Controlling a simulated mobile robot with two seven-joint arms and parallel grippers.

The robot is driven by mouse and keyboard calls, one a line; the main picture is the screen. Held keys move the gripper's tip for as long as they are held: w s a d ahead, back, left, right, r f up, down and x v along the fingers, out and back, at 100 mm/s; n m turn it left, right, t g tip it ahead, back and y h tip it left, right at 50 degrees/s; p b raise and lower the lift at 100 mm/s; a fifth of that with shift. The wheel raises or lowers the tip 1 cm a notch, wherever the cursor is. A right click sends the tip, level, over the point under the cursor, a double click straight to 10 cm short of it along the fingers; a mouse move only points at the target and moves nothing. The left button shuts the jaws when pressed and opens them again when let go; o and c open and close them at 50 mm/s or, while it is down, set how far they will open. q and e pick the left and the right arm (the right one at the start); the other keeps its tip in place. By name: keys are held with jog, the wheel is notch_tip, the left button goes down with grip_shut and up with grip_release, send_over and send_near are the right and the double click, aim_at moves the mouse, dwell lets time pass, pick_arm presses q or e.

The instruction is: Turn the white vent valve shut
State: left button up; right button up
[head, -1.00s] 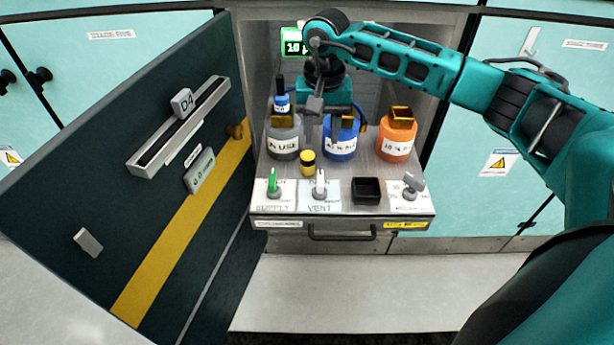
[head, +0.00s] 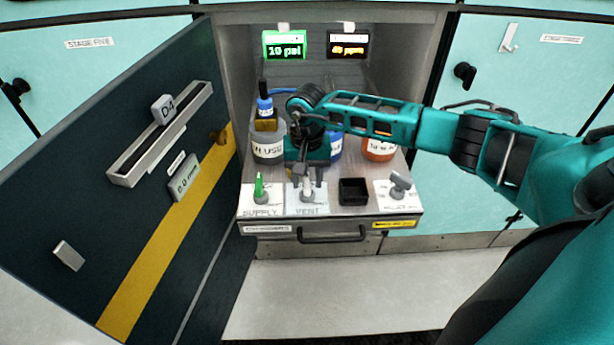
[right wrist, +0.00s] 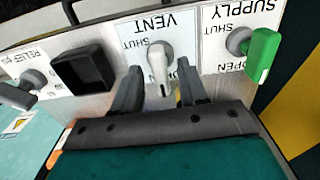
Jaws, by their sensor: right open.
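The white vent valve handle (head: 307,187) stands on the white VENT plate (head: 305,209) at the front of the drawer. In the right wrist view, the vent handle (right wrist: 158,72) points from its grey hub toward my gripper, near the partly covered OPEN mark and away from SHUT. My right gripper (head: 307,176) is over the plate, and its two fingers (right wrist: 157,92) are open on either side of the handle. Gaps show on both sides, with no clear contact. My left gripper is out of view.
The green supply handle (head: 259,185) is close on the left. A black square cup (head: 353,191) and the grey relief knob (head: 400,181) are on the right. Bottles stand behind, including an orange one (head: 379,149). The open dark door (head: 130,190) bounds the left side.

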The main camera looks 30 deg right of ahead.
grip_shut()
dwell(0.4)
jog(key=shift+m, duration=0.4)
jog(key=shift+m+b, duration=0.3)
jog(key=shift+m, duration=0.7)
jog(key=m, duration=1)
jog(key=shift+m, duration=0.4)
jog(key=m, duration=0.4)
jog(key=shift+p, duration=0.35)
jog(key=shift+m, duration=0.3)
